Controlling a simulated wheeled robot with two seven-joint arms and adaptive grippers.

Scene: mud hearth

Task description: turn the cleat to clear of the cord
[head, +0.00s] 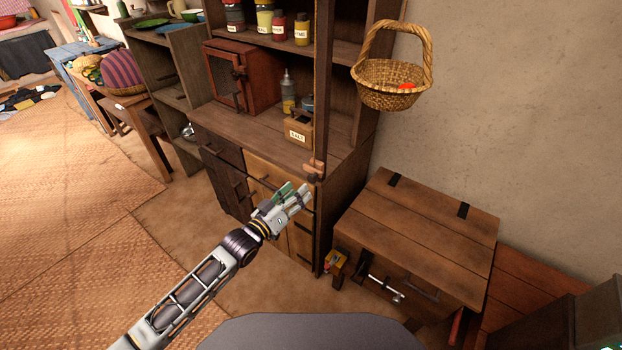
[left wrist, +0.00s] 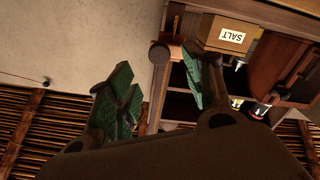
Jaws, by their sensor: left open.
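A small light-brown wooden piece that looks like the cleat (head: 314,167) sits on the front post of the hutch, with a dark round end just below it. In the left wrist view a brown round-ended piece (left wrist: 159,53) shows beyond the gap between my fingers; I cannot tell if it is part of the cleat. My right gripper is not in view.
A SALT box (head: 298,132) stands on the hutch counter close behind the post. A wicker basket (head: 390,84) hangs to the right by the wall. A wooden chest (head: 420,235) stands below it. Woven mats (head: 70,250) cover open floor at left.

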